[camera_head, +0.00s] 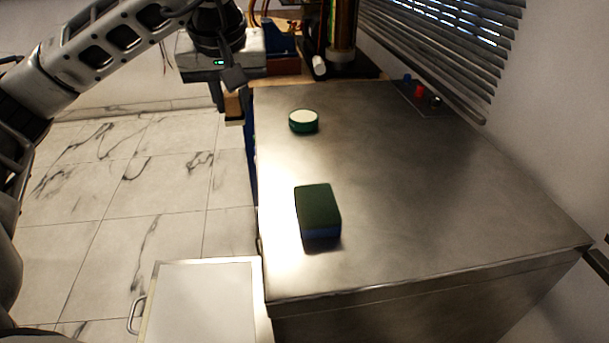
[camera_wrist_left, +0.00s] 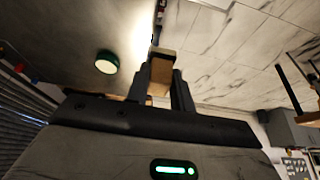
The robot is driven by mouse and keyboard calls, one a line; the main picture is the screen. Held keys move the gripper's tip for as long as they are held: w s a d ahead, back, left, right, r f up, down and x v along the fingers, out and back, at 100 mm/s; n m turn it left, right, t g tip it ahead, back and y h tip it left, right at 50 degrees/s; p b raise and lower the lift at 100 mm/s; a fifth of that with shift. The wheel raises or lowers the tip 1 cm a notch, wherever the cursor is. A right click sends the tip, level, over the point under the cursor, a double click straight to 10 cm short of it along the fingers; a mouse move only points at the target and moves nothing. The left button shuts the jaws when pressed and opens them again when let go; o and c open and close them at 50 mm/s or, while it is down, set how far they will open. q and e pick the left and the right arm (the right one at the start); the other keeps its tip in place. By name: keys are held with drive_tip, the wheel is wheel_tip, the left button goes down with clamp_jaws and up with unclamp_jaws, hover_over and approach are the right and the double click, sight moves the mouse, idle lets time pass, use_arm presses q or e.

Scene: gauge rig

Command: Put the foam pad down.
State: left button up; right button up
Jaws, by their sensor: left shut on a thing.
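The foam pad appears to be the small tan block (camera_head: 232,106) at the far left corner of the steel table (camera_head: 400,190). My left gripper (camera_head: 226,94) is shut on it, pointing down. In the left wrist view the tan block (camera_wrist_left: 160,72) sits between the two dark fingers of my left gripper (camera_wrist_left: 161,80). In the head view the block is partly hidden by a finger. It shows at the table's left edge; its height above the table cannot be told. My right gripper is not in view.
A green-topped block with a blue base (camera_head: 318,209) lies on the table's near left part. A round green tin with a pale top (camera_head: 303,121) stands farther back. Red and blue knobs (camera_head: 418,90) are at the back right. The table's middle and right are clear.

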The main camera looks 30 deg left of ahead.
use_arm(q)
drive_tip(key=w+d+f, duration=0.2)
drive_tip(key=w, duration=0.1)
drive_tip(key=w+d+f, duration=0.2)
drive_tip(key=w+f, duration=0.1)
drive_tip(key=w, duration=0.1)
drive_tip(key=w+d+f+p, duration=0.1)
drive_tip(key=w+d+f, duration=0.1)
drive_tip(key=w+f, duration=0.1)
drive_tip(key=shift+w+d, duration=0.15)
drive_tip(key=shift+d, duration=0.2)
drive_tip(key=shift+w+d+f, duration=0.35)
drive_tip(key=shift+w+f, duration=0.15)
drive_tip(key=shift+f, duration=0.25)
drive_tip(key=shift+w+f, duration=0.1)
drive_tip(key=shift+f, duration=1.5)
drive_tip(key=shift+f, duration=0.2)
drive_tip(key=o, duration=0.9)
drive_tip(key=shift+r, duration=0.15)
